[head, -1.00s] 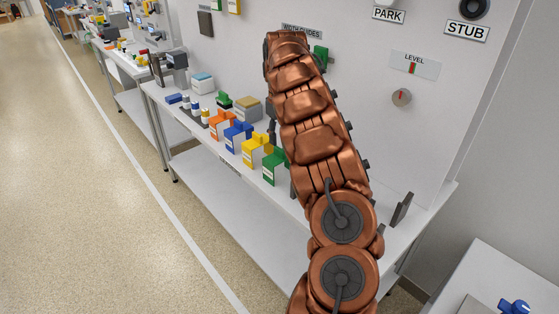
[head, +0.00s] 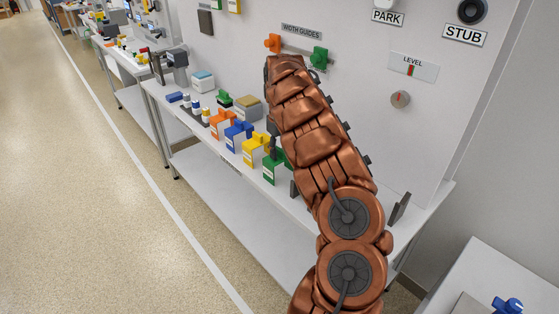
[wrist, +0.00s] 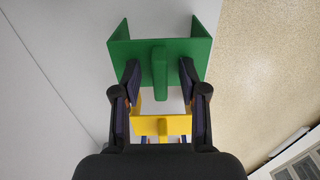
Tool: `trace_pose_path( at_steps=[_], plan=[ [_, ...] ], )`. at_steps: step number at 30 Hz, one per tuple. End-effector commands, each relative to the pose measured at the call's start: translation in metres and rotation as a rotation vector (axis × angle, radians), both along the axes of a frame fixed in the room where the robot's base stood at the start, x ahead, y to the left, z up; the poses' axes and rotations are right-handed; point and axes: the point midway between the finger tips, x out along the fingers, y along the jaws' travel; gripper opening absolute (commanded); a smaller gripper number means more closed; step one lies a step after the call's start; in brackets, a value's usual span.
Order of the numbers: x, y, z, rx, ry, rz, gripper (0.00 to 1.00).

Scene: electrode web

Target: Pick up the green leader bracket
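The green leader bracket (head: 270,172) stands at the right end of a row of colored brackets on the bench, partly hidden behind my arm. In the wrist view the green bracket (wrist: 183,48) has a plate, bent side flanges and a raised middle tab. My gripper (wrist: 159,76) is open, with one finger on each side of that tab. Gaps show between the tab and both fingers. In the head view my gripper is mostly hidden by my arm, with a dark part showing just above the bracket.
The yellow bracket (head: 251,153) stands close beside the green one, then a blue bracket (head: 235,138) and an orange bracket (head: 219,126). The wall panel behind carries orange and green width guides (head: 319,57). A dark upright plate (head: 399,209) stands at the bench's right end.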

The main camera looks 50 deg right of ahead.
Motion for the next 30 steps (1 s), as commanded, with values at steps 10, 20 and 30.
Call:
trace_pose_path(
  at_steps=[10,20,30],
  plan=[
    [-0.0001,0.0,0.0001,0.0,0.001,0.0,0.04],
    [-0.0001,0.0,0.0003,0.0,0.001,0.0,0.0],
    [0.0008,0.0003,0.0064,-0.001,-0.001,0.001,0.0]
  ],
)
